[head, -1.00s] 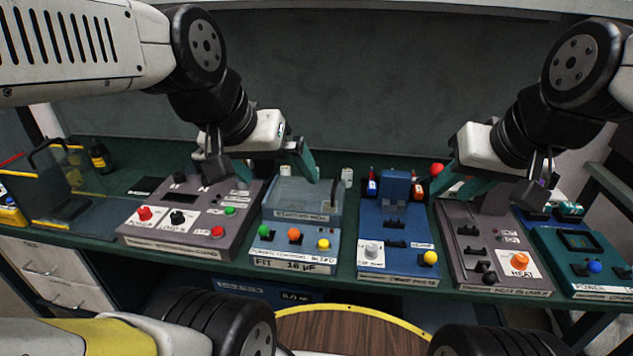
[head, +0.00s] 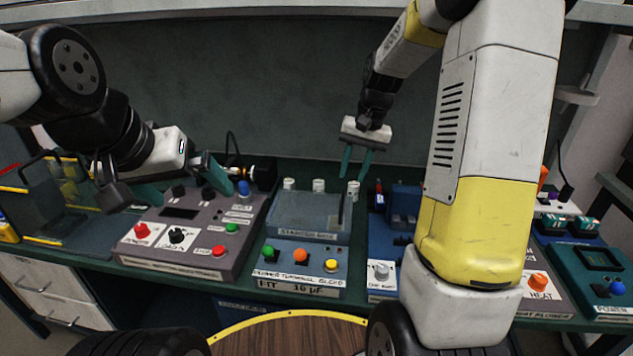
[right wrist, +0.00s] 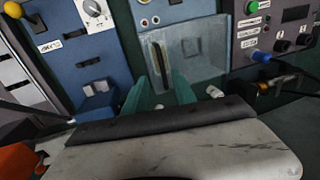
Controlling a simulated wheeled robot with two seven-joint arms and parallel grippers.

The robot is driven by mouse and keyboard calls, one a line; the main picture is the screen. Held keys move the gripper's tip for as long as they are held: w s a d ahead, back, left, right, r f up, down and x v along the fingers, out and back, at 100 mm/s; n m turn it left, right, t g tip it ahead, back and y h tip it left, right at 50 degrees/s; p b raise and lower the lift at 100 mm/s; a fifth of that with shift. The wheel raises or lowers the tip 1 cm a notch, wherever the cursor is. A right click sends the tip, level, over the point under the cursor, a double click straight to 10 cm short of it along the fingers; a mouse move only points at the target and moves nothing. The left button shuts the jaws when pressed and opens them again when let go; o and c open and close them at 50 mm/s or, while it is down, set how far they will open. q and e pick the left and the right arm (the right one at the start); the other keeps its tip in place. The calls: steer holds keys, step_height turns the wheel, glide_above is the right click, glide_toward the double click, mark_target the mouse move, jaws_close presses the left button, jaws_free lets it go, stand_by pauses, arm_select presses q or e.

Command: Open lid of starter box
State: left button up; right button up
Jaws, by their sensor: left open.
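The starter box (head: 300,232) stands in the middle of the bench, with a clear lid (head: 305,205) lying shut on top. A dark upright bar (head: 341,209) shows at the lid's right side. In the right wrist view the clear lid (right wrist: 200,50) is ahead of the fingertips. My right gripper (head: 356,176) is open and empty behind and above the box's right rear corner; its two teal fingers are apart in the right wrist view (right wrist: 158,85). Contact with the lid cannot be told. My left gripper (head: 182,184) is open and empty above the grey panel, left of the box.
The grey control panel (head: 190,250) with red and green buttons is to the left. A blue unit (head: 381,268) stands right of the box, partly hidden by my right arm. White knobs (head: 318,185) stand behind the box. Coloured buttons (head: 300,255) line its front.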

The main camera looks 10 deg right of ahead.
mark_target(342, 201)
steer(key=f, duration=0.2)
steer(key=a+f, duration=0.1)
steer(key=f, duration=0.2)
steer(key=w+f, duration=0.1)
steer(key=f, duration=0.2)
steer(key=shift+a+f, duration=0.1)
steer(key=shift+a, duration=0.25)
jaws_close()
stand_by(1.0)
